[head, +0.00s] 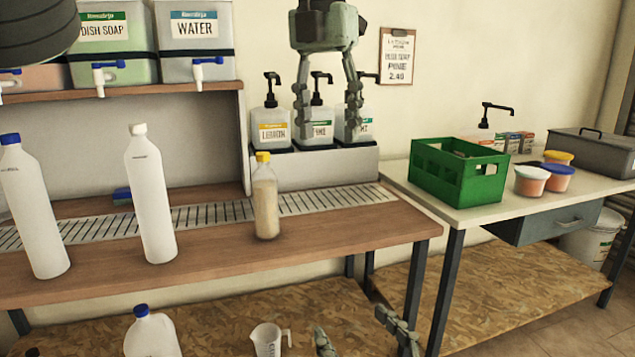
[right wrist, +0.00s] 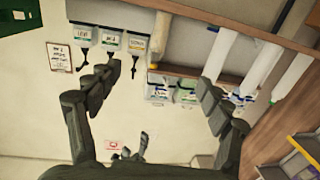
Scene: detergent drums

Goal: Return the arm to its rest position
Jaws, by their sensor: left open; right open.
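My left gripper (head: 328,128) hangs in the upper middle of the head view, fingers pointing down. It is open and empty, in front of the pump bottles in the picture. My right gripper (head: 355,325) shows only by its fingertips at the bottom edge of the head view. It is open, with its fingers spread. The right wrist view also shows the right gripper (right wrist: 155,85) open, with nothing between its fingers. Most of both arms is hidden.
The wooden counter (head: 350,230) holds two white bottles, one (head: 150,195) near its middle, and a yellow-capped bottle (head: 265,200). A jug (head: 152,335) and a measuring cup (head: 268,340) stand below. A green crate (head: 458,170) sits on the right table (head: 480,212).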

